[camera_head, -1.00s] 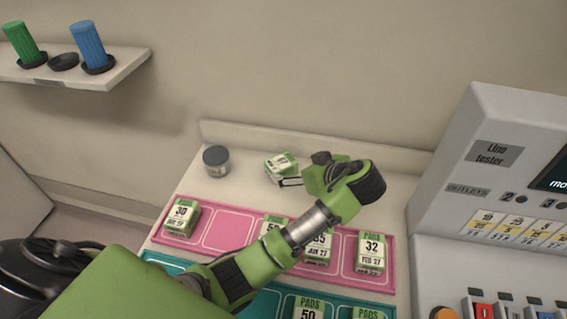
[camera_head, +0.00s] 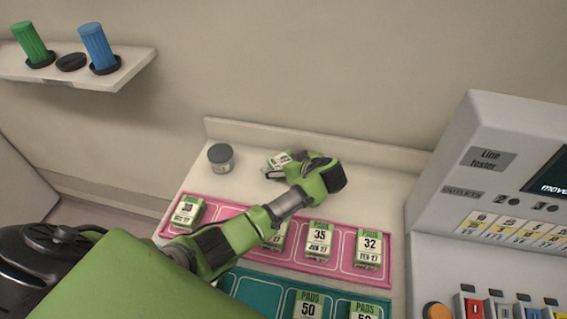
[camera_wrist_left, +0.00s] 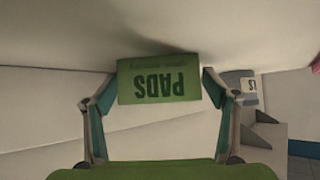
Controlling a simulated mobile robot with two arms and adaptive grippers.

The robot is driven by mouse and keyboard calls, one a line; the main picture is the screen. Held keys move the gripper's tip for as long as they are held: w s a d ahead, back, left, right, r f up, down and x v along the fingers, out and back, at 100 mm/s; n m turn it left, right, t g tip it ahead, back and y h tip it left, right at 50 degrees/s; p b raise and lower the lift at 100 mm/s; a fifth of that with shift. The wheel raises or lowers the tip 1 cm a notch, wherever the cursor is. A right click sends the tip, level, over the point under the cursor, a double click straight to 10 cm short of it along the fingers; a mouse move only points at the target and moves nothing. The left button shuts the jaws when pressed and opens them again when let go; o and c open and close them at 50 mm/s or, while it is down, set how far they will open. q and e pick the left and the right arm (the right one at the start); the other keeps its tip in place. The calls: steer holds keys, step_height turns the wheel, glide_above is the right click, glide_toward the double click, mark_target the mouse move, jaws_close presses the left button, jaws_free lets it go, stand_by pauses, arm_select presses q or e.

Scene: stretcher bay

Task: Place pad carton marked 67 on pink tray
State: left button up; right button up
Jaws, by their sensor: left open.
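A green-and-white pads carton (camera_head: 277,161) lies at the back of the counter, behind the pink tray (camera_head: 227,207). Its number is not readable. In the left wrist view the green face of this carton (camera_wrist_left: 158,79), printed PADS, is between the fingers. My left gripper (camera_head: 280,168) is open with its fingers on either side of the carton, and it partly covers the carton in the head view. The pink tray holds cartons marked 30 (camera_head: 187,211), 35 (camera_head: 318,240) and 32 (camera_head: 369,247), plus one mostly hidden by my arm. My right gripper is out of view.
A teal tray (camera_head: 262,289) with pads cartons marked 50 lies in front. A grey-lidded jar (camera_head: 221,158) stands left of the carton. The line tester (camera_head: 490,190) stands at right. A shelf (camera_head: 110,80) with green and blue tumblers is at upper left.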

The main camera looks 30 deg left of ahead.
arm_select(q)
steer(key=c, duration=1.5)
steer(key=shift+r, duration=0.1)
